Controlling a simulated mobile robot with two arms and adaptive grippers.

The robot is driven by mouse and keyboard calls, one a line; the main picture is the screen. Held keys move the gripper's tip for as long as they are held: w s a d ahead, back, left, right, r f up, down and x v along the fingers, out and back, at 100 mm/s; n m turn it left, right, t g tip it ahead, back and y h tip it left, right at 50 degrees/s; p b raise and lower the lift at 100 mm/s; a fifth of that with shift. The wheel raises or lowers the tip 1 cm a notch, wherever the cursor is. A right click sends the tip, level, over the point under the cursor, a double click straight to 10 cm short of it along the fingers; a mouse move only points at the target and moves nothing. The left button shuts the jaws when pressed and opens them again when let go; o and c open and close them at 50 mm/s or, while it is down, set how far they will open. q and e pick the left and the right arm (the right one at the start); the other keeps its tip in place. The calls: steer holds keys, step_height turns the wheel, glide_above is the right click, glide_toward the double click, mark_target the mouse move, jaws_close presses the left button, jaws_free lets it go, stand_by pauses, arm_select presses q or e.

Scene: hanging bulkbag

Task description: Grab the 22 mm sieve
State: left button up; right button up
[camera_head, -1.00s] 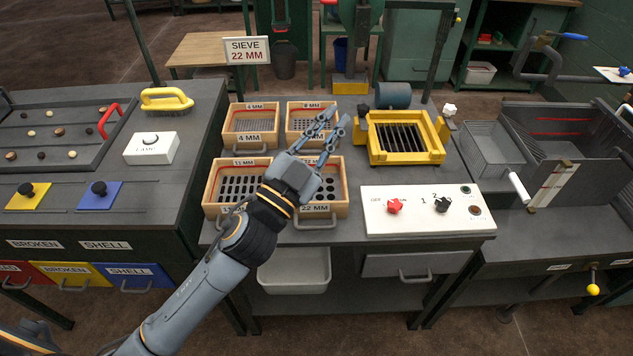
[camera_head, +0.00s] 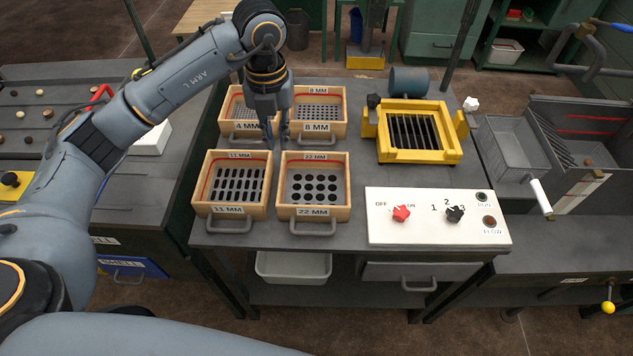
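The 22 mm sieve (camera_head: 315,186) is a wooden tray with large round holes, a 22 MM label and a grey front handle. It sits on the grey bench, right of the 11 mm sieve (camera_head: 236,184). My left gripper (camera_head: 277,145) points down near the sieve's back left corner, behind the gap between those two sieves. Its two fingers are apart with nothing between them. Whether they touch the bench or a sieve, I cannot tell. My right gripper is not in view.
The 4 mm sieve (camera_head: 240,128) and 8 mm sieve (camera_head: 318,115) stand behind, close to my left gripper. A yellow grate frame (camera_head: 432,158) and a white switch panel (camera_head: 380,230) are to the right. A white bin (camera_head: 293,268) is below the bench.

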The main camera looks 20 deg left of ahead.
arm_select(q)
steer(key=p, duration=0.1)
glide_above(280, 178)
step_height(280, 178, down, 8)
steer(key=shift+d+r, duration=0.1)
step_height(280, 178, down, 5)
steer(key=shift+r+p, duration=0.1)
steer(key=shift+p, duration=0.75)
steer(key=shift+f, duration=0.4)
steer(key=shift+c, duration=0.4)
jaws_close()
steer(key=shift+r, duration=0.1)
